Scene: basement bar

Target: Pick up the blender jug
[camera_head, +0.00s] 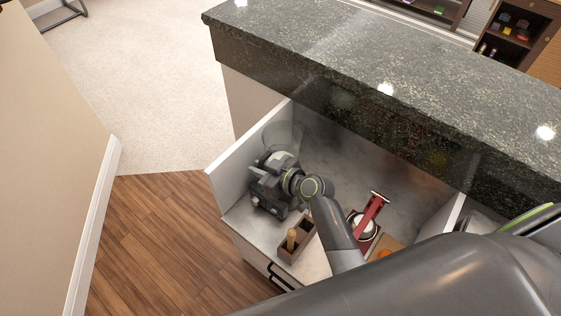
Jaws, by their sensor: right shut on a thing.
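The blender jug (284,134) looks like a clear, see-through vessel in the far left corner of the open drawer (232,173). Its outline is faint, and its lower part is hidden behind my right gripper. My right gripper (273,163) reaches into the drawer from the lower right and is shut on the jug. I cannot tell whether the jug touches the drawer floor. My left gripper is not in view.
A dark wooden box (299,247) with a wooden handle and a red metal tool (370,210) lie in the drawer. An orange item (385,253) is partly hidden by my arm. The granite counter (400,60) overhangs the drawer's far side. Wood floor (150,240) is clear at left.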

